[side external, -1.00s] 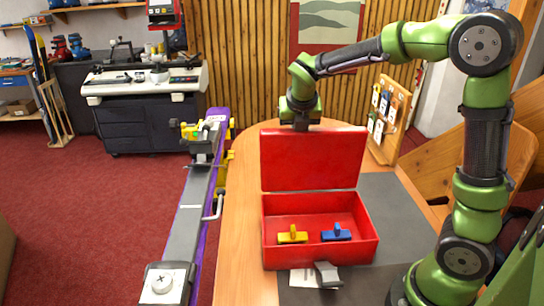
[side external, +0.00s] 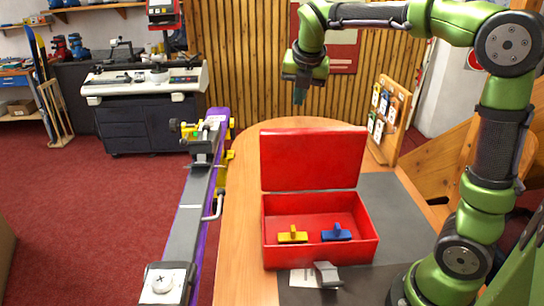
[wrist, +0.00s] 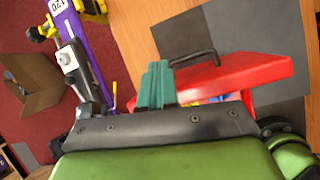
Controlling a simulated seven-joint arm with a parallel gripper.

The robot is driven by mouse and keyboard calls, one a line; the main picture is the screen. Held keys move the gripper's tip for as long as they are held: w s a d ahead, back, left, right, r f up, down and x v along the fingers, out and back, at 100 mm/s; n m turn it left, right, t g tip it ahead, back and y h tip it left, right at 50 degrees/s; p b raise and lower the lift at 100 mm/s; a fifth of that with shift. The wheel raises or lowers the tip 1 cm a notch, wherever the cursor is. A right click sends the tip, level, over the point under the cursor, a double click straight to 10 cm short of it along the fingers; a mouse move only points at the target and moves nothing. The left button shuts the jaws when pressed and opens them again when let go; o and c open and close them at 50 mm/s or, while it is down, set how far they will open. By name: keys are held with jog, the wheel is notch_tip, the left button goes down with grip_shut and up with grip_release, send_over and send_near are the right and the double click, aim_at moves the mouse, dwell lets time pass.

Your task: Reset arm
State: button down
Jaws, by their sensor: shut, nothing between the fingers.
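My gripper (side external: 299,96) hangs in the air above and behind the red box, fingers pointing down. In the wrist view its teal fingers (wrist: 155,86) are together with nothing between them. The red box (side external: 320,254) stands on the wooden table with its lid (side external: 312,160) raised. A yellow-handled piece (side external: 292,235) and a blue-handled piece (side external: 336,233) lie inside it. In the wrist view the lid (wrist: 240,78) hides most of the inside.
A long purple-sided bench (side external: 193,215) with a yellow clamp runs left of the table (side external: 240,210). A wooden rack (side external: 389,115) stands behind right. A dark mat (side external: 395,205) covers the right side.

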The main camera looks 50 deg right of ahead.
jog(key=s+a+f+m+t+y, duration=0.1)
jog(key=s+a+m, duration=0.3)
jog(key=m, duration=0.5)
jog(key=s+a+f+m+t+y, duration=0.1)
jog(key=s+a+f+m+y, duration=0.1)
jog(key=s+m, duration=0.6)
jog(key=s+a+f+m+t+y, duration=0.1)
jog(key=s+a+f+m+y, duration=0.1)
jog(key=s+a+m, duration=0.4)
jog(key=f+m, duration=0.1)
jog(key=m, duration=0.4)
jog(key=shift+s+a+f+m, duration=0.2)
jog(key=shift+s+a+m, duration=0.1)
jog(key=shift+s+a, duration=0.1)
